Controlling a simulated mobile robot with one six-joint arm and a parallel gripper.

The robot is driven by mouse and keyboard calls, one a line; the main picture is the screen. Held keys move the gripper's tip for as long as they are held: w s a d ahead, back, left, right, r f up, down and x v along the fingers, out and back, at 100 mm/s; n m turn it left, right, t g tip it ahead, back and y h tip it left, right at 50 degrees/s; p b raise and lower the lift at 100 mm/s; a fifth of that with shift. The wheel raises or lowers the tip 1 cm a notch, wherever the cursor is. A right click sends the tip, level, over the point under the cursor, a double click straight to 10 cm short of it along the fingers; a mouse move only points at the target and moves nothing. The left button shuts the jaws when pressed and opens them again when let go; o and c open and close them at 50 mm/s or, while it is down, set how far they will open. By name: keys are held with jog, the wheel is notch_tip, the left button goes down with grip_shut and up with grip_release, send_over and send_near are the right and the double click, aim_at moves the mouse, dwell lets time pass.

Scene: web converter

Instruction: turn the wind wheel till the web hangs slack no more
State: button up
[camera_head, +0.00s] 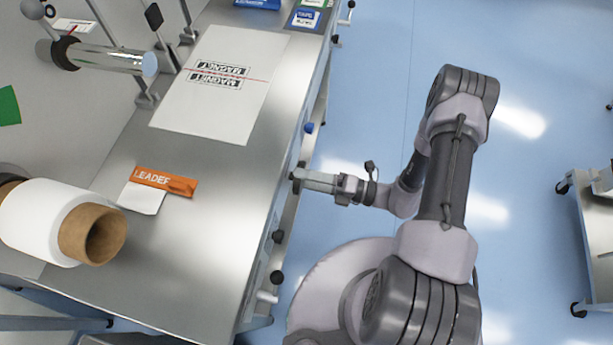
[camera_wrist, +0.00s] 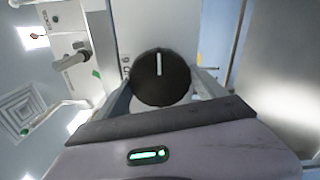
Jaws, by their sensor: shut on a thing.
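A round black knob (camera_wrist: 160,85) with a white line pointing up the picture fills the middle of the wrist view; no label on it can be read. My gripper (camera_head: 299,178) is at the front edge of the machine, its fingers shut on this knob from both sides. In the head view the knob is mostly hidden by the fingers. A white roll (camera_head: 32,215) on a brown core lies at the left. An orange LEADER tab (camera_head: 165,181) with a short white strip lies on the metal deck. No hanging span of web shows clearly.
A white printed sheet (camera_head: 222,85) lies on the metal deck (camera_head: 195,240). Black-ended handles (camera_head: 276,277) stick out along the front edge near my gripper. A shiny roller (camera_head: 110,59) is at the upper left. The blue floor is open; a cart (camera_head: 595,215) stands far right.

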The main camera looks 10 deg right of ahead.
jog(key=shift+m, duration=0.8)
jog(key=o, duration=1.3)
jog(key=p+v, duration=0.3)
jog(key=v, duration=1.4)
jog(key=shift+s+d, duration=0.1)
jog(key=shift+d, duration=0.1)
